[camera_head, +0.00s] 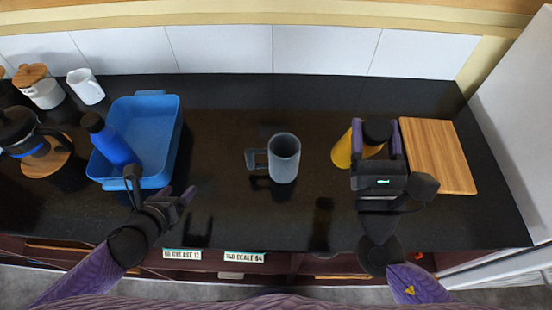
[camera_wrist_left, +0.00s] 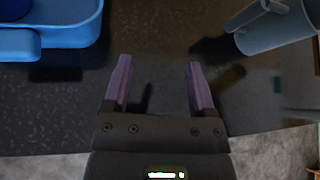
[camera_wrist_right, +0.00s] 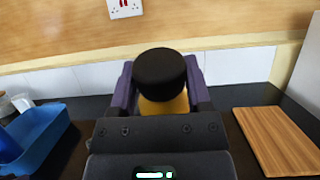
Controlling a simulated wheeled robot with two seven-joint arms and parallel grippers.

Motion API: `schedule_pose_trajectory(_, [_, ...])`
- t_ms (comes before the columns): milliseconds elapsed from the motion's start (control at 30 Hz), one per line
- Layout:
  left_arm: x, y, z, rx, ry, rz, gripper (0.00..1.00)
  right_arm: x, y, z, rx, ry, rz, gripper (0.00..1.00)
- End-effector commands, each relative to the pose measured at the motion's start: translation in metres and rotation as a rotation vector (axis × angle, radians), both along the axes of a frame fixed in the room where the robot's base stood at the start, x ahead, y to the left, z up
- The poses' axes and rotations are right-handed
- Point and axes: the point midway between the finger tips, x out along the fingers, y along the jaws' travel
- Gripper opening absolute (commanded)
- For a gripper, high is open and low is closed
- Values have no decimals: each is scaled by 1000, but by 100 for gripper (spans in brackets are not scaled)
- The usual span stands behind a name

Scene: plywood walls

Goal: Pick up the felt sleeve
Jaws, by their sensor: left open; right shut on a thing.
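I see nothing that I can clearly identify as a felt sleeve. My left gripper (camera_head: 180,194) is open and empty above the counter's front, just right of the blue tub. In the left wrist view its fingers (camera_wrist_left: 158,68) have only dark counter between them.
A grey mug (camera_head: 285,160) stands mid-counter. A blue tub (camera_head: 172,150) at left holds a blue bottle (camera_head: 113,143). A wooden board (camera_head: 440,155) lies at right. A coffee press (camera_head: 18,128), lidded jar (camera_head: 42,90) and white mug (camera_head: 87,88) stand far left. The back middle counter is clear.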

Motion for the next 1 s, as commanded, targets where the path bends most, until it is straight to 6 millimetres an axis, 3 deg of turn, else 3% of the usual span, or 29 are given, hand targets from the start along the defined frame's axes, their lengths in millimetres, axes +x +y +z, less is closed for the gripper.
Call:
schedule_pose_trajectory(33, [-1, -31, -1, 27, -21, -25, 73, 0, 0, 1, 0, -2, 0, 0])
schedule_pose_trajectory(100, [0, -69, 5, 82, -66, -49, 73, 0, 0, 1, 0, -2, 0, 0])
schedule_pose_trajectory(200, [2, -105, 19, 134, -135, -60, 73, 0, 0, 1, 0, -2, 0, 0])
schedule_pose_trajectory(300, [4, -123, 30, 159, -180, -58, 73, 0, 0, 1, 0, -2, 0, 0])
schedule_pose_trajectory(367, [9, -128, 31, 167, -193, -57, 73, 0, 0, 1, 0, -2, 0, 0])
schedule_pose_trajectory(600, [56, -136, 12, 172, -197, -56, 73, 0, 0, 1, 0, -2, 0, 0])
schedule_pose_trajectory(1000, [105, -145, -14, 172, -198, -53, 73, 0, 0, 1, 0, -2, 0, 0])
